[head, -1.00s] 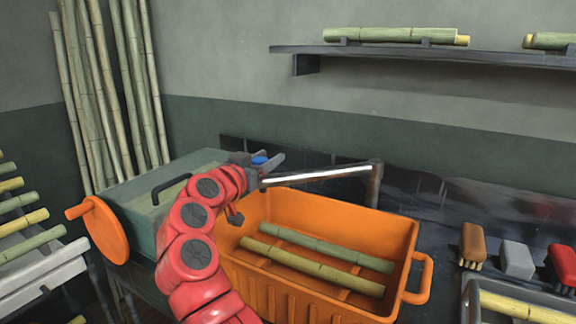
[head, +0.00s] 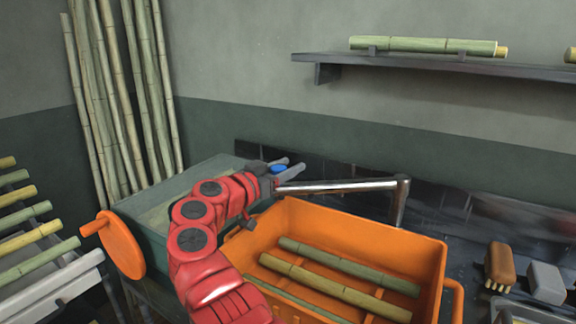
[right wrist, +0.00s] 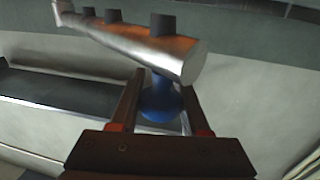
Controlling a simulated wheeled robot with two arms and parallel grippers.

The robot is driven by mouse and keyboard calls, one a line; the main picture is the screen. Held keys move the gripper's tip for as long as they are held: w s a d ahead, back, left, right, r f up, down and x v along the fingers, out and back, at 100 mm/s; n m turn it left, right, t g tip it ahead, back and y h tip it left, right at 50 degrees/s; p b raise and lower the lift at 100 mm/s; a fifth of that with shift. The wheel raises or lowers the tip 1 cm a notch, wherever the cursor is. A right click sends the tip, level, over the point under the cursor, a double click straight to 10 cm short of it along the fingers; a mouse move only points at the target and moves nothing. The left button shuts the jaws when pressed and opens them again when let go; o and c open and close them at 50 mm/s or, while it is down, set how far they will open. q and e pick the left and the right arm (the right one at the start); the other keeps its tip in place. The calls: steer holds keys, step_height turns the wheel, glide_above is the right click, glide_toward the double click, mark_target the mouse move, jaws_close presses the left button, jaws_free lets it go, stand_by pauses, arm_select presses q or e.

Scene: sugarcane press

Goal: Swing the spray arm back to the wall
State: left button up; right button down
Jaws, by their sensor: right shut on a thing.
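The spray arm (head: 340,186) is a shiny metal tube reaching left from an upright post (head: 401,205) in front of the wall (head: 430,120). In the head view it lies above the back of the orange crate. My right gripper (head: 288,169) is shut on the blue knob (head: 279,169) at the tube's free end. In the right wrist view, the gripper fingers (right wrist: 162,88) stand on either side of the blue knob (right wrist: 160,106), under the tube (right wrist: 135,45) with its several dark nozzles. My left gripper is not in view.
An orange crate (head: 440,262) holding cane stalks stands below the spray arm. A green press box with an orange wheel (head: 122,246) is at left. Tall canes lean at back left, and a shelf (head: 430,63) hangs above.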

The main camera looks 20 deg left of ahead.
steer(key=shift+f, duration=0.1)
steer(key=shift+c, duration=2)
jaws_free()
steer(key=shift+s, duration=0.1)
steer(key=v, duration=1.7)
steer(key=shift+b, duration=0.35)
steer(key=shift+s, duration=0.15)
